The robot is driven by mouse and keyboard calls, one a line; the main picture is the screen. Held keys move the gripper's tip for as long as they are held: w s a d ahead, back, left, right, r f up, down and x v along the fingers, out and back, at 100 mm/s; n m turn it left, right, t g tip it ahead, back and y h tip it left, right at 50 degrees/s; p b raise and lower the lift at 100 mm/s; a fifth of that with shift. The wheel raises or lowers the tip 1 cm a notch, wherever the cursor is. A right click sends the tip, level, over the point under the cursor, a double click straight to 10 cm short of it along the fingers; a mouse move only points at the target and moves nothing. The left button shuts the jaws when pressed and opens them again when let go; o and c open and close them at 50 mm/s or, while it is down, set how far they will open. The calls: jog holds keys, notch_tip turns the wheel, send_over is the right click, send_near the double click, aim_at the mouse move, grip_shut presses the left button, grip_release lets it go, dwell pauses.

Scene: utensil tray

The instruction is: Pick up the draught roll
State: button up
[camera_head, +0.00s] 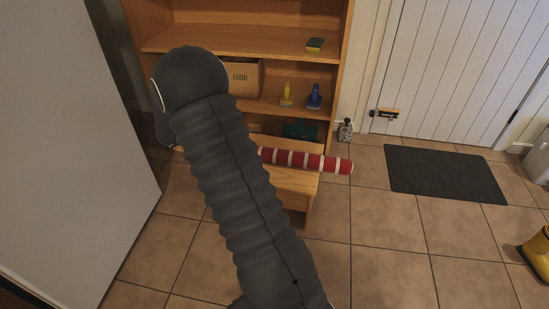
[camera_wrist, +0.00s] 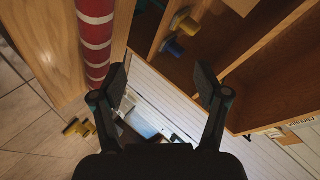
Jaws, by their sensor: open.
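The draught roll (camera_head: 318,162) is a long red cylinder with white bands. In the head view it lies across a low wooden bench (camera_head: 290,180), and its right end sticks out past the bench edge. In the wrist view the roll (camera_wrist: 95,32) runs along the upper left, on the bench top (camera_wrist: 42,45). My gripper (camera_wrist: 162,82) is open and empty. Its left finger is near the roll's lower end in the picture; I cannot tell how far apart they are in depth. In the head view my arm hides the gripper and the roll's left part.
A wooden shelf unit (camera_head: 345,50) stands behind, holding a FOOD box (camera_head: 243,78), a sponge (camera_head: 315,45), a yellow item (camera_head: 287,95) and a blue item (camera_head: 314,97). A white panel (camera_head: 60,130) stands left. Floor right of the bench is clear up to the dark mat (camera_head: 445,174).

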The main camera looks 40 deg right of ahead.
jog(key=s+d+f+m+g+h, duration=0.1)
jog(key=s+d+f+m+g, duration=0.25)
jog(key=s+f+g, duration=0.5)
jog(key=t, duration=0.2)
send_near(271, 157)
jog(key=shift+m, duration=0.25)
jog(key=x, duration=0.4)
jog(key=shift+w+d+b, duration=0.2)
jog(key=shift+w+b, duration=0.1)
jog(key=shift+b, duration=0.1)
jog(key=shift+x, duration=3.05)
jog(key=shift+s, duration=0.2)
grip_shut()
jog(key=shift+a, duration=0.1)
